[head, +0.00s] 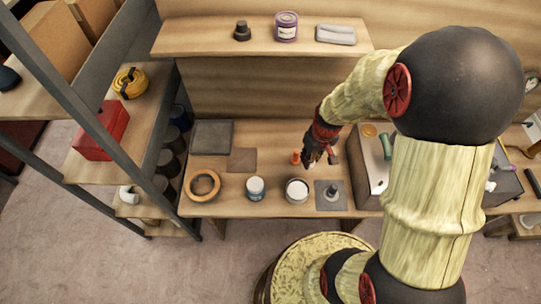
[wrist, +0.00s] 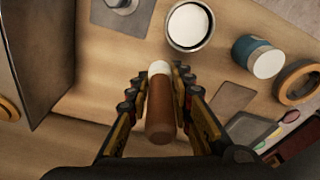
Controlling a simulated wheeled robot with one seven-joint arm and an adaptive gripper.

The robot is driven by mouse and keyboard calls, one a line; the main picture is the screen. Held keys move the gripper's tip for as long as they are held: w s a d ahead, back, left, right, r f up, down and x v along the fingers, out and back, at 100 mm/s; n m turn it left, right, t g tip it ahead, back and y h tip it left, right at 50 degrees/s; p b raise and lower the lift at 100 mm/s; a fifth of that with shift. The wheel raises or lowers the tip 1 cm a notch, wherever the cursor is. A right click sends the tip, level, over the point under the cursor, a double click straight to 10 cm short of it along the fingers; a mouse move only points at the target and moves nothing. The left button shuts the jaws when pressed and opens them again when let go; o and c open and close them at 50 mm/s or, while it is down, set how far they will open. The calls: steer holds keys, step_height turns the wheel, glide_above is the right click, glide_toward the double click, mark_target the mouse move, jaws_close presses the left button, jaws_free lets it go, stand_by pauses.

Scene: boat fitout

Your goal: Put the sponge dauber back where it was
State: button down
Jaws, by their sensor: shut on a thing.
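My gripper (head: 311,160) is over the workbench, left of the grey box, in the head view. In the wrist view my gripper (wrist: 160,95) is shut on the sponge dauber (wrist: 160,110), a brown cylindrical handle with a pale end pointing away from the wrist. The fingers grip it from both sides. In the head view the dauber cannot be made out for certain; a small orange thing (head: 295,158) shows beside the fingers.
An open can with white content (head: 297,190), a blue-and-white tin (head: 255,188) and a wooden ring (head: 203,185) stand along the bench front. A grey square (head: 322,208) bears a small grey piece. The grey box (head: 373,175) stands right. A shelf (head: 200,38) overhangs behind.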

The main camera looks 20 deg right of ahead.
steer(key=w+a+f+b, duration=0.2)
steer(key=w+a+f, duration=0.2)
steer(key=w+a, duration=0.2)
steer(key=b, duration=0.2)
glide_above(274, 165)
steer(key=s, duration=0.1)
steer(key=f, duration=0.4)
steer(key=shift+s+d+f, duration=0.15)
steer(key=shift+d+f, duration=0.2)
steer(key=shift+f, duration=0.05)
steer(key=shift+w+a+f, duration=0.2)
steer(key=shift+a+f, duration=0.05)
steer(key=shift+f, duration=0.2)
steer(key=shift+w+a+f+b, duration=0.1)
steer(key=shift+f+b, duration=0.9)
steer(key=shift+f, duration=0.55)
steer(key=shift+f, duration=0.1)
steer(key=c, duration=1.7)
jaws_free()
steer(key=shift+f, duration=0.1)
steer(key=shift+o, duration=0.6)
